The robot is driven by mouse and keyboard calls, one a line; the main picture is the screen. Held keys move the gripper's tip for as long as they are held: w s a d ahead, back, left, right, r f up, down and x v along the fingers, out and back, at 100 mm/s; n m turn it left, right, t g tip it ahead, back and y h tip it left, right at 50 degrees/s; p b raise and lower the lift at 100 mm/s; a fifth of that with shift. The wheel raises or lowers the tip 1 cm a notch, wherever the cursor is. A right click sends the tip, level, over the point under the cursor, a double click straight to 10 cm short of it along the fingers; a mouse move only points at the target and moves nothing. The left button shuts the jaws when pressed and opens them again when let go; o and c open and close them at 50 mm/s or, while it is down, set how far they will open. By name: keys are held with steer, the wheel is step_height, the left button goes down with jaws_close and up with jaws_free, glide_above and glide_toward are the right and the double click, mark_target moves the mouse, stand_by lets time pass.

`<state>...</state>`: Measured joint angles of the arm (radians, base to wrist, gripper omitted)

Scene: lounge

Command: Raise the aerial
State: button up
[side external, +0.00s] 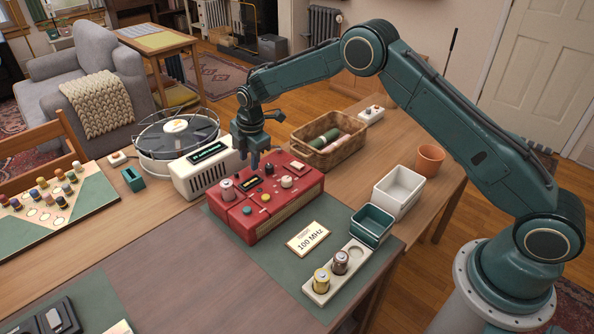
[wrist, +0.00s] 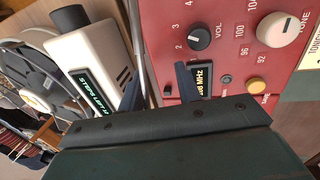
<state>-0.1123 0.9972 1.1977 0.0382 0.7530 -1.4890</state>
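A red radio (side external: 263,203) sits on the green mat; the wrist view shows its VOL knob (wrist: 200,37), TUNE knob (wrist: 277,29) and a small display ending in "MHz". A thin grey rod (wrist: 139,40), apparently the aerial, lies along the radio's edge beside the white device in the wrist view. I cannot make it out in the side view. My gripper (side external: 250,163) is just above the radio's far-left edge, pointing down. In the wrist view its dark fingers (wrist: 158,85) are apart, with the rod running between them; contact is not clear.
A white device with a display (side external: 203,169) stands close on the left, before a wire-caged turntable (side external: 177,135). A wicker basket (side external: 330,140) is behind the radio. A "100 MHz" card (side external: 308,239), battery tray (side external: 338,271), green bin (side external: 371,226) and white bin (side external: 398,192) stand right.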

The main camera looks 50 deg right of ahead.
step_height(320, 180, up, 13)
steer(key=s, duration=0.3)
steer(key=s+d+r+m, duration=0.2)
steer(key=s+r+m, duration=0.2)
steer(key=s+r, duration=0.4)
steer(key=s+d+r+m+t, duration=0.1)
steer(key=s+r+m, duration=0.3)
steer(key=s+r, duration=0.4)
steer(key=shift+s+d+r+m+t, duration=0.25)
steer(key=shift+s+d, duration=0.35)
steer(key=shift+s, duration=0.9)
steer(key=shift+w, duration=0.15)
steer(key=w+a+f+n+g, duration=0.1)
steer(key=w+f+n, duration=0.2)
steer(key=w, duration=0.7)
steer(key=w+f+n+g, duration=0.1)
steer(key=w+f+n, duration=0.3)
steer(key=w+f, duration=0.3)
steer(key=w, duration=0.3)
steer(key=shift+w+a+f, duration=0.15)
steer(key=shift+w+a, duration=0.05)
steer(key=shift+a, duration=0.2)
